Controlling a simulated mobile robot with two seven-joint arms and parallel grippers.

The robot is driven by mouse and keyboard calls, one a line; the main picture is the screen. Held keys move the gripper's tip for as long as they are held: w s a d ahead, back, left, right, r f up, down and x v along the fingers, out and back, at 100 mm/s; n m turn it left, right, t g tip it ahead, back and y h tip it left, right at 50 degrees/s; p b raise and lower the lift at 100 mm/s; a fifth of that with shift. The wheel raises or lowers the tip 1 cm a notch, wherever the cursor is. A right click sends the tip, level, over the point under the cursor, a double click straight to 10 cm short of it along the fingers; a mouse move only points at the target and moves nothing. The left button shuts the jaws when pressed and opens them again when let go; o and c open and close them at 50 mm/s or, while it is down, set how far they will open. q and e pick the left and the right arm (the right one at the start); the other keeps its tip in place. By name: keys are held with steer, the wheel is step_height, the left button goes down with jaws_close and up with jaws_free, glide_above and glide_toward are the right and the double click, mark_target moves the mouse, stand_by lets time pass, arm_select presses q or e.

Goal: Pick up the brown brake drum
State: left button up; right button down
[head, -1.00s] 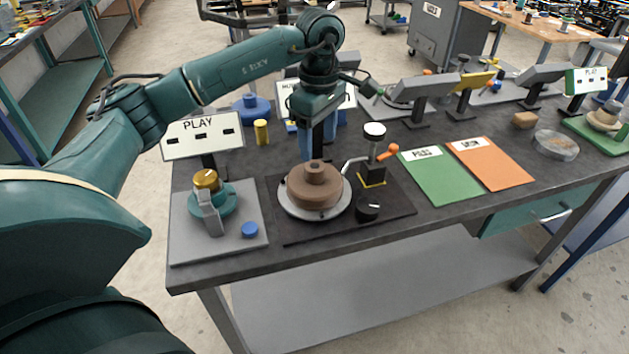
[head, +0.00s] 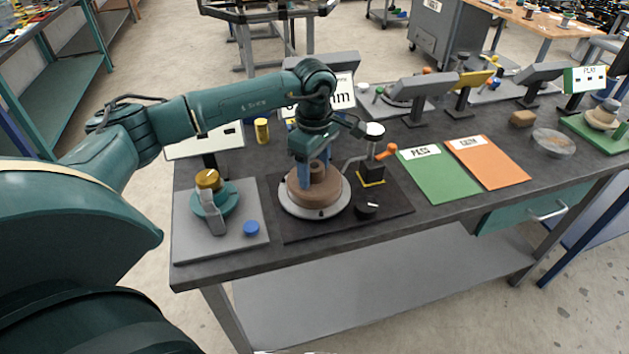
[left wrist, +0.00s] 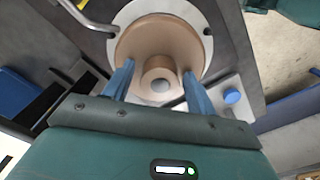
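The brown brake drum (head: 317,190) sits on a round light metal plate (head: 302,212) on a dark base. It has a raised hub in its middle. My left gripper (head: 317,176) is over the drum, pointing down, with blue fingers. In the left wrist view the drum (left wrist: 185,38) lies under my left gripper (left wrist: 157,85). The two fingers are spread apart on either side of the hub, with gaps visible between them and it. Whether the fingertips touch the drum's top cannot be told. My right gripper is not in view.
A lever stand with an orange knob (head: 386,151) and a black dial (head: 367,211) stand close to the drum's right. A teal fixture (head: 214,199) is on the left. Green (head: 437,174) and orange (head: 490,162) mats lie at the right.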

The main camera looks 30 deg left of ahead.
arm_select(q)
steer(key=shift+r, duration=0.1)
jaws_close()
stand_by(0.3)
